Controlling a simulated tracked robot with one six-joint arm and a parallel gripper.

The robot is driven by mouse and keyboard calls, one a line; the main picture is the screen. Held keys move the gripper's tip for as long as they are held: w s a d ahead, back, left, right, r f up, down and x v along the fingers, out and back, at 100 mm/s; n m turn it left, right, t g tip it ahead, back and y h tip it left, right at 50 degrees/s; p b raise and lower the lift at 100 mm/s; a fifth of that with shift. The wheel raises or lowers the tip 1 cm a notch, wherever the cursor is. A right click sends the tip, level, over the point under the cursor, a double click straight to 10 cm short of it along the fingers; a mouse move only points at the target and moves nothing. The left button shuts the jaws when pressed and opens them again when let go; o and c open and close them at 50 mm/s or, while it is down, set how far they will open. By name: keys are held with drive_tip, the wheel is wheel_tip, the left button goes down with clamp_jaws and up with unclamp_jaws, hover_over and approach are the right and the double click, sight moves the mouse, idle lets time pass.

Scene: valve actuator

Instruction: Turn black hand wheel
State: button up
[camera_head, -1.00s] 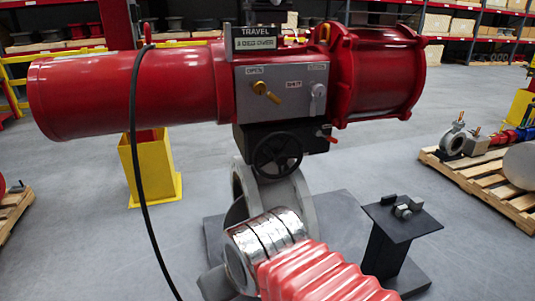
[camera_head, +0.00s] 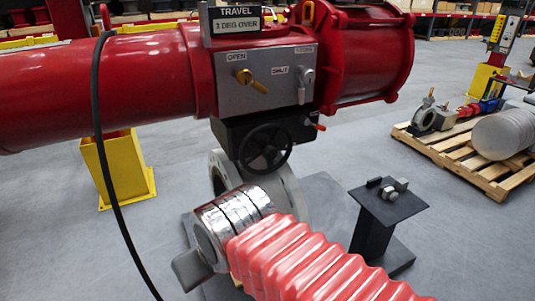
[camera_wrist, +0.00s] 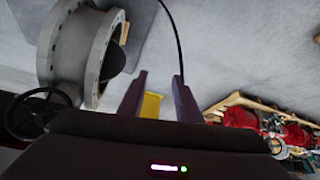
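The black hand wheel (camera_head: 268,150) is spoked and sits on a black gearbox (camera_head: 228,135) under the red actuator (camera_head: 155,75). It also shows at the left edge of the wrist view (camera_wrist: 40,112), beside the grey valve body (camera_wrist: 72,45). My gripper (camera_wrist: 158,82) shows two purple fingers, apart with nothing between them. It is not on the wheel; the wheel lies to its left in the wrist view. In the head view my red-sleeved arm with its silver section is in front of the valve, below the wheel, and the fingertips cannot be made out.
A grey panel (camera_head: 275,82) above the wheel carries a yellow lever (camera_head: 250,81) and a grey lever (camera_head: 305,85). A black cable (camera_head: 97,130) hangs at the left. A black stand (camera_head: 375,225) is at the right, and a wooden pallet (camera_head: 455,155) lies beyond it.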

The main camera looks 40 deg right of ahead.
drive_tip(key=shift+o, duration=0.4)
drive_tip(key=shift+o, duration=0.7)
drive_tip(key=shift+w+d, duration=0.1)
drive_tip(key=o, duration=0.4)
drive_tip(key=w+d+t+h, duration=0.1)
drive_tip(key=w+d, duration=0.2)
drive_tip(key=w+d+m+h, duration=0.1)
drive_tip(key=w+d, duration=0.2)
drive_tip(key=d, duration=0.1)
drive_tip(key=w+d+t+h, duration=0.1)
drive_tip(key=w+d, duration=0.3)
drive_tip(key=shift+d+f+m+t, duration=0.15)
drive_tip(key=shift+f+m+t, duration=0.05)
drive_tip(key=shift+m+t, duration=0.1)
drive_tip(key=w+d+t+h, duration=0.25)
drive_tip(key=w+d, duration=0.35)
drive_tip(key=d, duration=0.6)
drive_tip(key=d+f+t, duration=0.1)
drive_tip(key=d+t, duration=0.1)
drive_tip(key=d, duration=0.1)
drive_tip(key=s+d+f+t, duration=0.1)
drive_tip(key=d+t, duration=0.1)
drive_tip(key=d, duration=0.2)
drive_tip(key=s+d+f+t+y, duration=0.1)
drive_tip(key=d+t, duration=0.1)
drive_tip(key=d, duration=0.2)
drive_tip(key=shift+s+d+f+t, duration=0.1)
drive_tip(key=shift+s+f+t, duration=0.15)
drive_tip(key=shift+t, duration=0.1)
